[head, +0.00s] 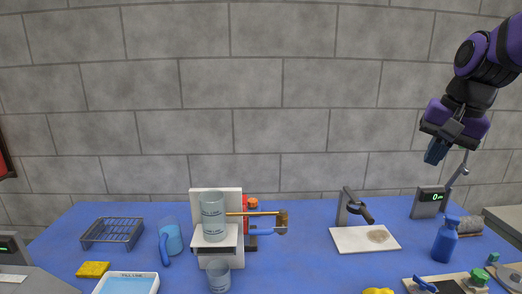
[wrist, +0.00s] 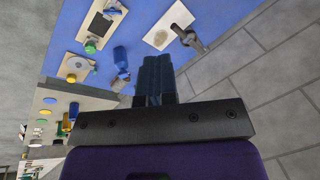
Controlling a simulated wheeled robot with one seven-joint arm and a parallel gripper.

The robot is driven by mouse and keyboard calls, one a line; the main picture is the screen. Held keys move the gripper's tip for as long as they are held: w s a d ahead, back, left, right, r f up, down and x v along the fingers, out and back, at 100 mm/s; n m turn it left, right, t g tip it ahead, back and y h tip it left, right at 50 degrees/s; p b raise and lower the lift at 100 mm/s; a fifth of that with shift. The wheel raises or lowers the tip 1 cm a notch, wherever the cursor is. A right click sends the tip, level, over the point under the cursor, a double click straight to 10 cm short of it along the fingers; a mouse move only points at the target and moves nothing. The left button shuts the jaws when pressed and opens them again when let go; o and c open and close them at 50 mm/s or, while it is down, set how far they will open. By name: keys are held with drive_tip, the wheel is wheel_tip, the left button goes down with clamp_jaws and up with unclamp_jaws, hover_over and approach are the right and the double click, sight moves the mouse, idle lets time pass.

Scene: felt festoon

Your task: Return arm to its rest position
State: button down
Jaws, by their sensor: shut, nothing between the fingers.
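My gripper (head: 436,152) is at the right of the head view, raised above the back right of the blue table (head: 300,243), in front of the grey block wall. It points downward, its fingers are shut, and it holds nothing. In the wrist view the closed fingers (wrist: 156,80) show at the centre, with the table's edge and several objects far beyond them. My purple and black arm comes in from the upper right of the head view. The rest position itself is not marked in either view.
A white stand with a glass beaker (head: 213,216) is at centre, a wire rack (head: 112,233) at left. The air around my gripper looks clear.

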drive_tip(key=s+a+f+n+t, duration=0.1)
drive_tip(key=s+n, duration=0.2)
drive_tip(key=s, duration=0.5)
drive_tip(key=s+a+f+n+t+h, duration=0.1)
drive_tip(key=s+n, duration=0.2)
drive_tip(key=s, duration=0.5)
drive_tip(key=shift+s+a+t, duration=0.2)
drive_tip(key=shift+a+t, duration=0.1)
drive_tip(key=shift+a, duration=0.05)
